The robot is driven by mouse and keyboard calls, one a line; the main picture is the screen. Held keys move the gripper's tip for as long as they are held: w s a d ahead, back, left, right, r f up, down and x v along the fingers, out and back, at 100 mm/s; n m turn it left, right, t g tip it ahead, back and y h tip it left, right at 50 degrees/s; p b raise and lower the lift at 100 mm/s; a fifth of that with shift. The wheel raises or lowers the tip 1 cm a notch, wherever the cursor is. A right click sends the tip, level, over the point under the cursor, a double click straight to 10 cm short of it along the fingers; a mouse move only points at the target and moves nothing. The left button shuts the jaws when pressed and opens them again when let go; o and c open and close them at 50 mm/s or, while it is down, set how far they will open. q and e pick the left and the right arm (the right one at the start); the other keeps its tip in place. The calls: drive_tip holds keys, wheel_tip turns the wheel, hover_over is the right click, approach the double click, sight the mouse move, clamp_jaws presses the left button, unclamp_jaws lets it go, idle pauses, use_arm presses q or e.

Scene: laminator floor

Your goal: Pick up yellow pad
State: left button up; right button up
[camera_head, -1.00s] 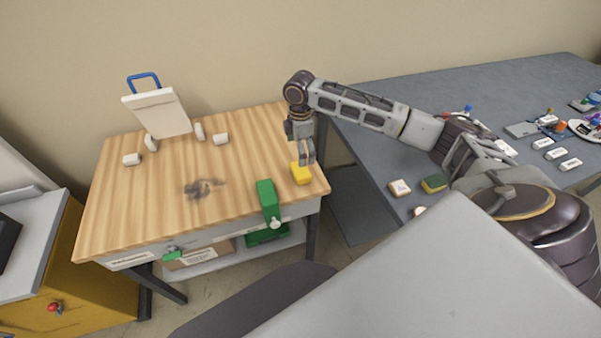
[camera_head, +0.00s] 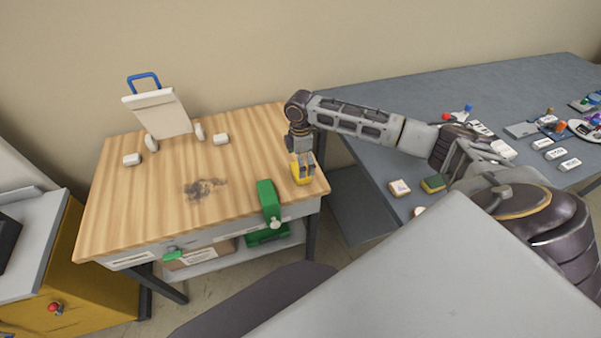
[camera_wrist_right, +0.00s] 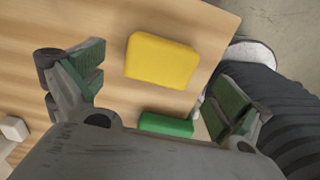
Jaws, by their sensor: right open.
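The yellow pad (camera_head: 301,178) lies on the right part of the wooden table, near its right edge. It also shows in the right wrist view (camera_wrist_right: 162,60) as a rounded block on the wood. My right gripper (camera_head: 305,168) points down just over the pad and hides part of it. In the right wrist view the fingers (camera_wrist_right: 163,85) are wide apart with the pad beyond and between them, and nothing is held. My left gripper is not in view.
A green block-shaped object (camera_head: 268,202) sits at the table's front edge, close to the pad. Several white pieces (camera_head: 221,139) and a dark smudge (camera_head: 205,189) are on the wooden table (camera_head: 150,215). A grey table (camera_head: 400,95) with small items stands to the right.

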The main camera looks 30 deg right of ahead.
sight(294, 168)
drive_tip(key=shift+f, duration=2.1)
drive_tip(key=c, duration=1)
